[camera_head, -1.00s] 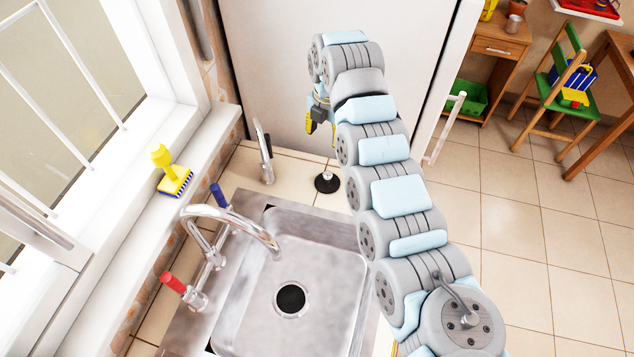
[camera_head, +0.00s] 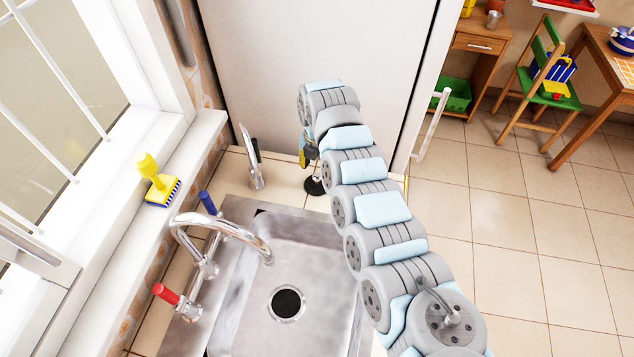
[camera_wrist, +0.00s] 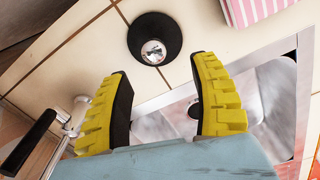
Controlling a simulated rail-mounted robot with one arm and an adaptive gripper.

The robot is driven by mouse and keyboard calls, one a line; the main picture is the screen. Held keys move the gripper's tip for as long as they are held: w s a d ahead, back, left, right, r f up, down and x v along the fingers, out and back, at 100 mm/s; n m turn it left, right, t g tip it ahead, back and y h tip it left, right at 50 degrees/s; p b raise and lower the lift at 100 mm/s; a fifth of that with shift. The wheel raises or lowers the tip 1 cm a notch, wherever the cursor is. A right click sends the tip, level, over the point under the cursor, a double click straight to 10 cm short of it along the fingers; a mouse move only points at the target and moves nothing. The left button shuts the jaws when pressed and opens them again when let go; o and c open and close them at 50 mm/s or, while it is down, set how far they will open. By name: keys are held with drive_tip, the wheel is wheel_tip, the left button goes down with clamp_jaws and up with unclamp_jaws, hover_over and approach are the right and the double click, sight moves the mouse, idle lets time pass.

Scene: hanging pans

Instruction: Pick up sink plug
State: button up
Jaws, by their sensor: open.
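The sink plug is a round black rubber disc with a shiny metal knob in its middle. It lies flat on the tiled counter beyond the sink; the head view shows it (camera_head: 314,186) partly behind my arm. In the wrist view the sink plug (camera_wrist: 154,38) is whole, just beyond the fingertips and between their lines. My gripper (camera_wrist: 162,74) has two yellow-and-black fingers spread apart with nothing between them. In the head view my gripper (camera_head: 305,155) is mostly hidden by the arm and sits above and close to the plug.
The metal sink (camera_head: 285,270) with its curved faucet (camera_head: 222,226) is in front of the plug. A small upright tap (camera_head: 252,165) stands left of the plug. A pink striped item (camera_wrist: 258,10) is at the wrist view's top right. A yellow brush (camera_head: 158,182) sits on the sill.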

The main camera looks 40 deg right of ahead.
sight(317, 176)
drive_tip(key=shift+w+d+f, duration=0.1)
drive_tip(key=shift+w+f, duration=0.1)
drive_tip(key=shift+f, duration=0.65)
drive_tip(key=shift+w+d+f, duration=0.1)
drive_tip(key=shift+w+f, duration=0.05)
drive_tip(key=shift+f, duration=0.7)
drive_tip(key=shift+f+b, duration=0.4)
drive_tip(key=shift+f, duration=0.7)
clamp_jaws()
